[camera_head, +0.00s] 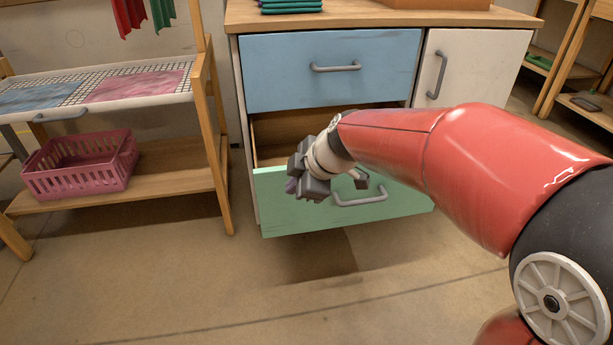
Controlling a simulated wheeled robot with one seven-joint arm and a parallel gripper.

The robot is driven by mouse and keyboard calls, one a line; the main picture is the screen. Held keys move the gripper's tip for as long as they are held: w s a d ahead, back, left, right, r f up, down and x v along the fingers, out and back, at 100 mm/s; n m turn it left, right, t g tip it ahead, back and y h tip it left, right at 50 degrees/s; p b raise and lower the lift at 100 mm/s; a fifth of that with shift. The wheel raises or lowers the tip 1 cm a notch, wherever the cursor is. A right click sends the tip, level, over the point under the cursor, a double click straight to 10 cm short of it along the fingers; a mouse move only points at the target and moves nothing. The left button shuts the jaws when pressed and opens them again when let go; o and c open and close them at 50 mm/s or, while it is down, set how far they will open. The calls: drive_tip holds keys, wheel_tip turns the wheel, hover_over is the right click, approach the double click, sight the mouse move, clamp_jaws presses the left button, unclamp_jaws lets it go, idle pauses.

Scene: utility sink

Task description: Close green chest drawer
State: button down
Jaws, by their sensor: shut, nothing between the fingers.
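The green chest drawer (410,203) is the lower drawer of the wooden chest and is pulled out. Its bare wooden inside (275,135) shows behind the green front. A grey bar handle (362,199) sits on the front. My gripper (300,190) is shut and empty, in front of the left part of the green front, left of the handle. Whether its fingers touch the front cannot be told. My red arm hides part of the drawer's right side and top edge.
The blue drawer (330,70) above is shut, and the white door (470,75) to its right is shut. A wooden rack (213,130) with a pink basket (82,167) stands at left. The floor (200,290) in front is clear.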

sight(281, 181)
drive_tip(key=shift+w+a, duration=0.3)
drive_tip(key=shift+w, duration=0.7)
drive_tip(key=shift+w+a, duration=0.3)
drive_tip(key=shift+w, duration=0.65)
